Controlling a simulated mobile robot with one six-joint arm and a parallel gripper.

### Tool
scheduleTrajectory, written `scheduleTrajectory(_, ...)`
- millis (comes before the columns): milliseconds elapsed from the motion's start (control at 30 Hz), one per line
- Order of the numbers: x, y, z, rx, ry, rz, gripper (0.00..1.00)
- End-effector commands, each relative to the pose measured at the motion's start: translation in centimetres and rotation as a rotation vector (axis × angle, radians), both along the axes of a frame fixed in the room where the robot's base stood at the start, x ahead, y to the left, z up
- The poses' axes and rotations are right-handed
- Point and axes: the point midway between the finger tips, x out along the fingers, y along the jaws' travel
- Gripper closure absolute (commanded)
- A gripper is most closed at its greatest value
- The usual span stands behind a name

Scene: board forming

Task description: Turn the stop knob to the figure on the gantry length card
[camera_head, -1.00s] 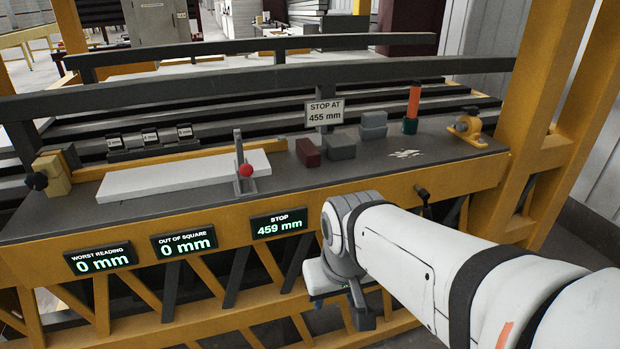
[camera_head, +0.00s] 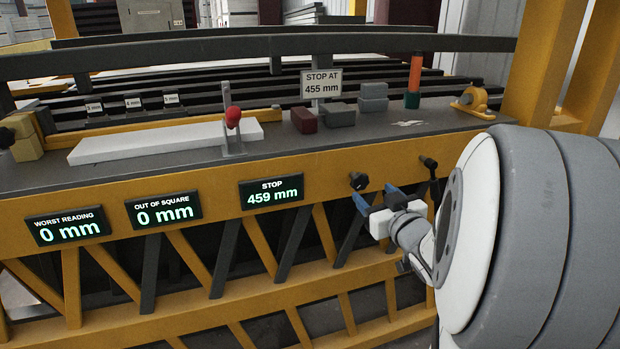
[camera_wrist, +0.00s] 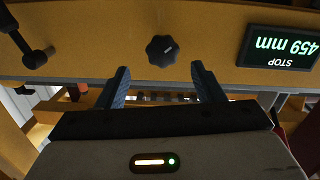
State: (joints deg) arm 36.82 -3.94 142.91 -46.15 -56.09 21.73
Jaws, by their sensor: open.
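The gantry length card (camera_head: 321,84) stands on the bench and reads "STOP AT 455 mm". The stop display (camera_head: 271,192) on the yellow front beam reads 459 mm; it shows upside down in the wrist view (camera_wrist: 280,47). The stop knob (camera_head: 358,181) is a dark lobed knob on the beam, right of that display. In the wrist view the knob (camera_wrist: 162,50) lies beyond and between the fingertips, not touched. My gripper (camera_head: 374,199) has blue fingers, open and empty, just below and right of the knob; its fingers also show in the wrist view (camera_wrist: 160,82).
A black-ended lever (camera_head: 430,165) sits on the beam right of the knob. On the bench are a white board (camera_head: 160,140), a red-balled clamp (camera_head: 233,118), blocks (camera_head: 340,116) and an orange-green cylinder (camera_head: 413,85). Two other displays (camera_head: 165,211) (camera_head: 67,227) read 0 mm.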

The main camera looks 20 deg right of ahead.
Motion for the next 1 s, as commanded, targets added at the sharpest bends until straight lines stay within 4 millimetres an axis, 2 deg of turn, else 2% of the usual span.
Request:
scheduleTrajectory(167,0.3,0.0,-0.2,0.01,-0.043,0.037,0.39)
scheduleTrajectory(500,5.4,0.3,-0.2,0.011,-0.043,0.04,0.39)
scheduleTrajectory(633,6.8,0.3,-0.2,0.011,-0.043,0.038,0.39)
scheduleTrajectory(800,7.6,0.3,-0.1,0.011,-0.044,0.037,0.39)
scheduleTrajectory(1000,7.6,0.3,-0.1,0.011,-0.043,0.036,0.39)
